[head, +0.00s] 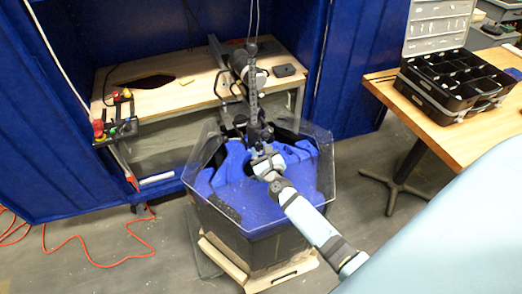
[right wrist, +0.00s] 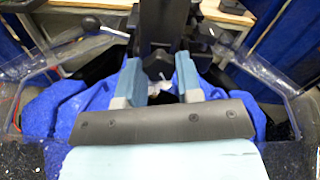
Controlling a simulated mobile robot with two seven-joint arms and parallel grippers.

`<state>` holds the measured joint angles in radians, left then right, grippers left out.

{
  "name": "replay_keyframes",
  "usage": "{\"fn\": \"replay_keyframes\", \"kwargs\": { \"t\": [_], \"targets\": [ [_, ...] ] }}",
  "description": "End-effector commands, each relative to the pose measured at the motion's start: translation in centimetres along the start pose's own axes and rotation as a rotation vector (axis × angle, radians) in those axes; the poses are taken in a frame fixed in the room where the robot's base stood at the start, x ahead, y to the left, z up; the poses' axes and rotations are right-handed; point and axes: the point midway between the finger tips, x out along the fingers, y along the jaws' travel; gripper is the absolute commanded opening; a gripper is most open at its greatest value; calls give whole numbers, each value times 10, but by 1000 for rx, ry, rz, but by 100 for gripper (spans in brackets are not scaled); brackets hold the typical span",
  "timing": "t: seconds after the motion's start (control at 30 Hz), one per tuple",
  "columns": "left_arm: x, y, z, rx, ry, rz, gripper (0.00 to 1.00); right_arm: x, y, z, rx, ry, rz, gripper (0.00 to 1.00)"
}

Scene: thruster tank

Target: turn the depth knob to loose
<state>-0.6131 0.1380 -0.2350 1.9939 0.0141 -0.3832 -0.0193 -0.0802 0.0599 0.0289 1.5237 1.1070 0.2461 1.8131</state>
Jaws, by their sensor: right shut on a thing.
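The thruster tank (head: 255,235) is a dark tub with clear upright panels and blue padding inside. A black upright shaft (head: 254,95) rises from its middle; its lower part also shows in the right wrist view (right wrist: 165,25). My right gripper (head: 262,152) reaches into the tank at the shaft's foot. In the right wrist view its two blue-grey fingers (right wrist: 158,80) stand apart on either side of a small pale and dark part (right wrist: 158,88), apparently the depth knob. The knob's shape and setting cannot be read, and the gripper hides it in the head view. My left gripper is not in view.
A wooden bench (head: 190,92) with red, yellow and green controls (head: 115,118) stands behind the tank. A wooden table (head: 440,135) with an open black case (head: 455,85) is at right. Clear panels surround my right gripper. An orange cable (head: 95,262) lies on the floor.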

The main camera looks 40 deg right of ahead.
Motion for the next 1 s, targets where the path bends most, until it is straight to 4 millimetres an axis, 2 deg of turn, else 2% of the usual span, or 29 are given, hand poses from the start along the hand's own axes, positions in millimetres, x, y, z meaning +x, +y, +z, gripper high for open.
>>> {"fn": "replay_keyframes", "kwargs": {
  "t": [1.0],
  "targets": [
    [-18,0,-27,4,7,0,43,0,-1,2,-965,1,1,9]
  ]
}}
